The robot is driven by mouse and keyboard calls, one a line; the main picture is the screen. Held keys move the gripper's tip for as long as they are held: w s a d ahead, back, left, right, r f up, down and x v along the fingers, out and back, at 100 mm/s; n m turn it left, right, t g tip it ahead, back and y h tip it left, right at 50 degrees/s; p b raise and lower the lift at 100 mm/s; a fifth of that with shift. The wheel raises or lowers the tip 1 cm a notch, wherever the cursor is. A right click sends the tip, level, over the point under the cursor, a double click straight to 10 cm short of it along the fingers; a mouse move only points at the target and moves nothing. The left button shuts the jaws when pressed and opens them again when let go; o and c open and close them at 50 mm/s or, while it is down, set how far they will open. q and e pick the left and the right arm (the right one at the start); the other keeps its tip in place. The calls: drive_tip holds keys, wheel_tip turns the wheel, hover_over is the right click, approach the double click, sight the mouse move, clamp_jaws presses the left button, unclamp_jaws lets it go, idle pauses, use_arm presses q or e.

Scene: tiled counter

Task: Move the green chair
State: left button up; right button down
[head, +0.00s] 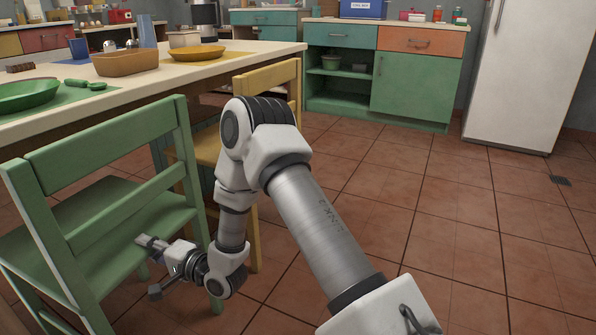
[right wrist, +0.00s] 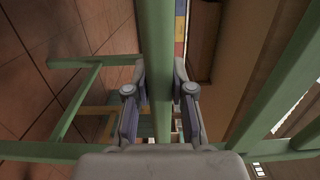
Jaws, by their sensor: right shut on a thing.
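The green chair (head: 98,150) stands at the left of the head view, close to the table, with its slatted back toward me. My right gripper (head: 150,266) is low at the chair, near the seat's right side. In the right wrist view, the right gripper (right wrist: 159,100) is shut on a long green bar of the chair (right wrist: 157,40), with one finger on each side. In the head view, the gripped part is hard to make out. My left gripper is not in view.
A table (head: 140,92) stands behind the chair, bearing a green plate (head: 28,94), a brown tray (head: 125,64) and a yellow plate (head: 198,52). A yellow chair (head: 268,78) stands just beyond the green one. Tiled floor (head: 440,200) is clear at right, up to green cabinets (head: 415,86) and a fridge (head: 530,70).

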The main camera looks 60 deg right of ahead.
drive_tip(key=shift+s, duration=0.25)
drive_tip(key=c, duration=1.1)
unclamp_jaws()
drive_tip(key=shift+f, duration=0.1)
drive_tip(key=shift+o, duration=0.7)
drive_tip(key=s+d+p, duration=0.2)
drive_tip(key=s+p, duration=0.2)
drive_tip(key=s, duration=0.8)
drive_tip(key=shift+p, duration=0.4)
